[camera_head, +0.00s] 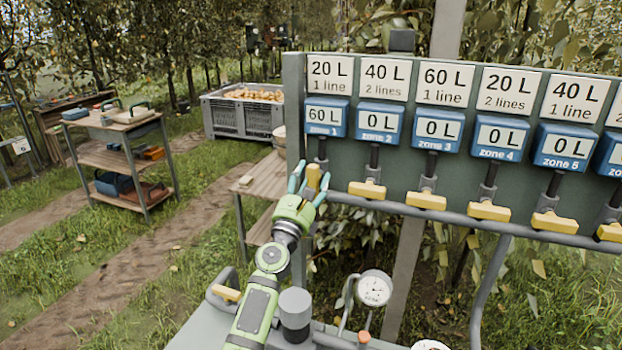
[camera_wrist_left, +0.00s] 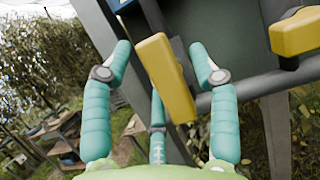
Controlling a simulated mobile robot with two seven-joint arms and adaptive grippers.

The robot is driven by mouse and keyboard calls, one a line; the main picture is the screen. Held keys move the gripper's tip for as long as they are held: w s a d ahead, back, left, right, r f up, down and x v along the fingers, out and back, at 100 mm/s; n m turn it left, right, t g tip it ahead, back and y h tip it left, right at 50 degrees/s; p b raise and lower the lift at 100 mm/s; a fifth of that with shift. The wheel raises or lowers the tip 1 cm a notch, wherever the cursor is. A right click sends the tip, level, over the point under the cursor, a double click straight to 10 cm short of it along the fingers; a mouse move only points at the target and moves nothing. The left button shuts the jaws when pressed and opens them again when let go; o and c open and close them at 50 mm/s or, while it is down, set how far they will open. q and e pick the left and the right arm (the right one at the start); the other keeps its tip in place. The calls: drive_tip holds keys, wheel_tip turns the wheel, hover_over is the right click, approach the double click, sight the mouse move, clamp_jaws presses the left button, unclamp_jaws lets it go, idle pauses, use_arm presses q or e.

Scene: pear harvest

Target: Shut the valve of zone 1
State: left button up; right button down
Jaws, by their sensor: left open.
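The yellow zone 1 valve handle (camera_head: 313,176) is under the blue zone 1 meter (camera_head: 325,117), which reads 60 L. It stands nearly upright, in line with its pipe, while the other zones' handles lie crosswise. My left gripper (camera_head: 309,182) is open at this handle, with teal fingertips on either side of it. In the left wrist view the handle (camera_wrist_left: 166,78) lies between the spread fingers of the gripper (camera_wrist_left: 161,56), slightly tilted. I cannot tell whether any finger touches it. My right gripper is not in view.
The zone 2 handle (camera_head: 367,190) is close to the right, above a grey horizontal pipe (camera_head: 470,222). A pressure gauge (camera_head: 374,288) stands below the board. A wooden shelf (camera_head: 265,178) is behind my gripper. A cart (camera_head: 120,155) and a crate of pears (camera_head: 240,118) stand farther off.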

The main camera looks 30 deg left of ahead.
use_arm(q)
drive_tip(key=shift+w+a+r, duration=0.1)
drive_tip(key=shift+w+r, duration=0.05)
drive_tip(key=shift+w, duration=0.1)
drive_tip(key=c, duration=1.2)
